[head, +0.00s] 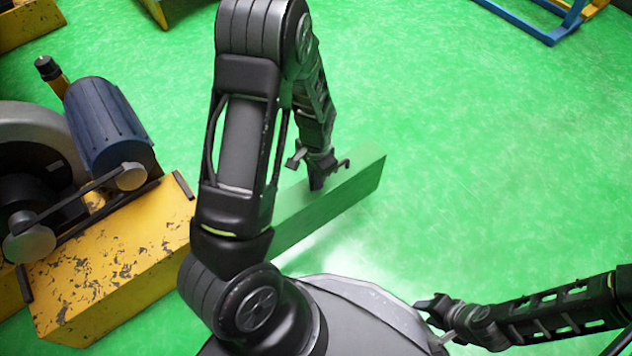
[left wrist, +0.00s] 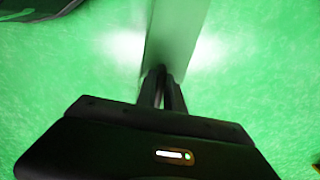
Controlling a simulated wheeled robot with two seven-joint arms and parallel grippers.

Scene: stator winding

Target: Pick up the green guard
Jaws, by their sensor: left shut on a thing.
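The green guard (head: 345,205) is a long flat green panel, standing on edge in the head view. It reaches from behind my left arm, beside the yellow machine, out to the right over the green floor. My left gripper (head: 318,182) is at its upper edge and shut on it. In the left wrist view the guard (left wrist: 176,38) runs away from the closed fingers of my left gripper (left wrist: 162,88). My left arm hides the guard's near-left part. I cannot tell whether its lower edge touches the floor. My right gripper (head: 438,318) is at the lower right, away from the guard.
A yellow machine base (head: 110,265) with worn paint stands at left, carrying a blue motor (head: 108,125) and a belt drive. A blue frame (head: 545,20) is at the top right. The green floor (head: 480,150) to the right of the guard is clear.

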